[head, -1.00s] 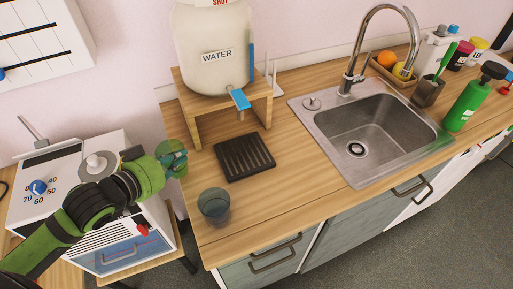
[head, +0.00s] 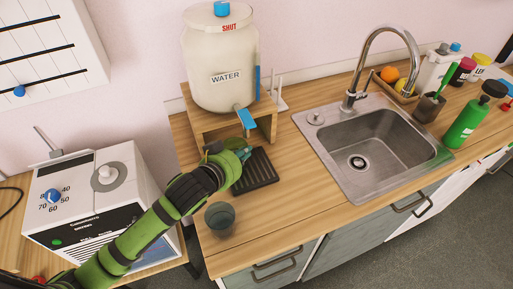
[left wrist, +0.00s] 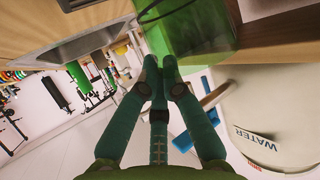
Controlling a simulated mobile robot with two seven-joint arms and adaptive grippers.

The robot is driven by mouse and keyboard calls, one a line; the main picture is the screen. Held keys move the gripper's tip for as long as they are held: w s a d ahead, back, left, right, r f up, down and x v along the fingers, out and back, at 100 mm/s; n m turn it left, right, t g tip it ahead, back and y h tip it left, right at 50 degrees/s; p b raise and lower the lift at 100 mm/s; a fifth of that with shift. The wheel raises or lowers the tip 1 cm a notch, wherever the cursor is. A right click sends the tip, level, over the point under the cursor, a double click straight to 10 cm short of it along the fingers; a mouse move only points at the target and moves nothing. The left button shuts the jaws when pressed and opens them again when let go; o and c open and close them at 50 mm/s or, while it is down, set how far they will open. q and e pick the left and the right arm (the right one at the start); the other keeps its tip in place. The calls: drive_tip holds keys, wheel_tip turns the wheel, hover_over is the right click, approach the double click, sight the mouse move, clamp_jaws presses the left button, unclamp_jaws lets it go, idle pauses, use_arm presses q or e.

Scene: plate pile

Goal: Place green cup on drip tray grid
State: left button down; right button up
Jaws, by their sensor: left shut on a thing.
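My left gripper (head: 243,148) reaches in from the left over the back left part of the black ridged drip tray grid (head: 262,172). It is shut on the green cup, a translucent green shape that fills the top of the left wrist view (left wrist: 195,30) at the fingertips (left wrist: 160,70). In the head view the cup is mostly hidden by the gripper and cannot be told apart clearly. Whether the cup touches the grid cannot be seen. My right gripper is not in view.
A water jar (head: 222,60) with a blue tap (head: 244,121) stands on a wooden stand (head: 200,121) just behind the grid. A dark glass (head: 219,217) stands near the counter's front left. The sink (head: 372,150) lies to the right; counter between is clear.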

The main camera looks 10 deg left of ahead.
use_arm(q)
drive_tip(key=w+d, duration=0.1)
drive_tip(key=w+d+p, duration=0.1)
drive_tip(key=d, duration=0.1)
drive_tip(key=shift+f+p, duration=0.3)
drive_tip(key=shift+f, duration=0.5)
drive_tip(key=c, duration=1.7)
unclamp_jaws()
drive_tip(key=o, duration=0.3)
drive_tip(key=shift+o, duration=0.2)
drive_tip(key=shift+s, duration=0.1)
drive_tip(key=b+v, duration=0.2)
drive_tip(key=v, duration=1)
